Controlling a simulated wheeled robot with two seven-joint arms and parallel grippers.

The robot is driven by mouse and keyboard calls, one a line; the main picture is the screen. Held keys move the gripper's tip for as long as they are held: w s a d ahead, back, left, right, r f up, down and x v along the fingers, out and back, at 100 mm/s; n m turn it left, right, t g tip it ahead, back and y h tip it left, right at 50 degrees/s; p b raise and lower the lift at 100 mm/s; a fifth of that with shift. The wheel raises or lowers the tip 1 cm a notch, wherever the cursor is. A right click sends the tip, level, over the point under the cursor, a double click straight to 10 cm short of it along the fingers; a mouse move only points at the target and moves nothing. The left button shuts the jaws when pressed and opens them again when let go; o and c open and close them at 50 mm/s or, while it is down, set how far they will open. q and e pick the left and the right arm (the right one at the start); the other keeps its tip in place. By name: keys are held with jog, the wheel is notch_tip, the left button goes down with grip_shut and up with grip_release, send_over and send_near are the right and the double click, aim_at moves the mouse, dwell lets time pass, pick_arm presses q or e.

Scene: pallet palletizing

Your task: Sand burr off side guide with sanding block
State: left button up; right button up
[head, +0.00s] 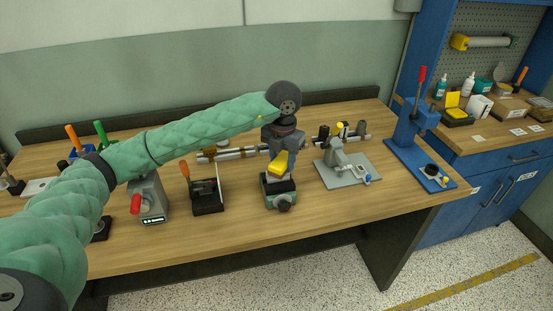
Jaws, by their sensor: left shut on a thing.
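My left arm reaches in from the left, and my left gripper (281,151) points down over a small green vise (281,201) at the middle of the bench. The gripper is shut on a tilted yellow block (278,163), which looks like the sanding block. The block is just above the dark top of the vise; I cannot tell whether it touches anything there. The side guide and its burr cannot be made out. My right gripper is not in view.
A black fixture with an orange handle (207,194) and a grey machine with a red knob (150,198) stand left of the vise. A grey fixture on a plate (345,170) and a blue press (415,140) stand to its right. The bench's front strip is clear.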

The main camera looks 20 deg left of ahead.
pick_arm(q)
jog(key=shift+d+r, duration=0.55)
jog(key=shift+r, duration=0.1)
jog(key=r, duration=0.1)
jog(key=r+p, duration=0.1)
jog(key=r, duration=0.1)
jog(key=w+d+r, duration=0.1)
jog(key=r, duration=0.1)
jog(key=shift+p, duration=0.3)
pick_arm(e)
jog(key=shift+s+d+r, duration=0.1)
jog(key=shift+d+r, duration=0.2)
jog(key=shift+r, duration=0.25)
pick_arm(q)
jog(key=shift+a, duration=0.1)
